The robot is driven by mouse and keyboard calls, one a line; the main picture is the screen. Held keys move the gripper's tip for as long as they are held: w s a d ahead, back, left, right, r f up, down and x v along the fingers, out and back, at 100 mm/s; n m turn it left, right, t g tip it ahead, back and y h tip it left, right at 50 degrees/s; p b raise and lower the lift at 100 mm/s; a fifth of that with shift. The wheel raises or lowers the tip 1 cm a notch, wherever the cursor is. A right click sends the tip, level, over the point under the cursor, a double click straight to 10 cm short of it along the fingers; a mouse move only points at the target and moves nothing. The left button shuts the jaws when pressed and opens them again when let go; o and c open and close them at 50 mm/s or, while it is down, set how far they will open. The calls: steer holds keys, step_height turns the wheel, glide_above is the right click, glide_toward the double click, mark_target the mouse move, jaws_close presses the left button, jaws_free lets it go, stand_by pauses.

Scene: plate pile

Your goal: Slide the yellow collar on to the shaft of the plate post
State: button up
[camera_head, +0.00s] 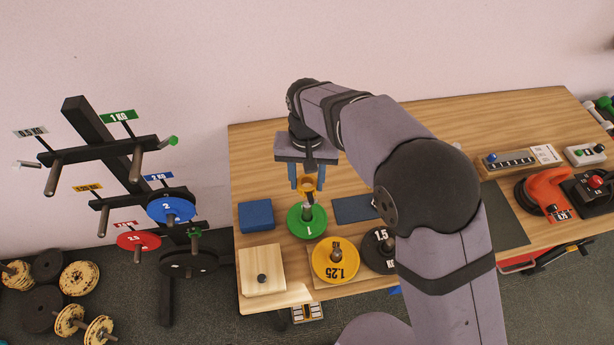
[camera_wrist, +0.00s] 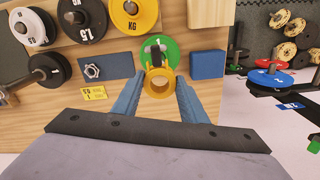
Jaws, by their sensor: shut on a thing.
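The yellow collar (camera_head: 308,184) is a ring held between the blue fingers of my gripper (camera_head: 307,187). In the wrist view the collar (camera_wrist: 159,90) sits between the fingertips with its round opening visible. The plate post's dark shaft (camera_head: 307,208) stands upright through a green plate marked 1 (camera_head: 300,228). In the head view the collar is just above the shaft's top. In the wrist view the shaft (camera_wrist: 154,51) shows right beside the collar's far edge, over the green plate (camera_wrist: 173,47). I cannot tell whether collar and shaft touch.
A blue block (camera_head: 256,215) stands left of the post, and a wooden block with a dark knob (camera_head: 262,258) is at front left. A plate rack (camera_head: 103,145) stands left of the table.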

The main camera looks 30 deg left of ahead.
steer(key=b, duration=0.3)
glide_toward(307, 213)
steer(key=shift+w+a+f, duration=0.3)
steer(key=shift+w+f, duration=0.05)
steer(key=shift+w, duration=0.05)
steer(key=shift+f+p, duration=0.1)
steer(key=shift+p, duration=0.3)
stand_by(1.1)
steer(key=shift+f+b, duration=1.05)
steer(key=shift+f, duration=0.8)
steer(key=shift+f, duration=0.25)
steer(key=shift+f+b, duration=1.05)
steer(key=shift+f, duration=0.75)
steer(key=shift+f, duration=0.15)
steer(key=shift+f+b, duration=0.65)
steer(key=shift+f, duration=0.3)
steer(key=shift+s+d+f, duration=0.1)
steer(key=shift+f, duration=0.05)
stand_by(0.4)
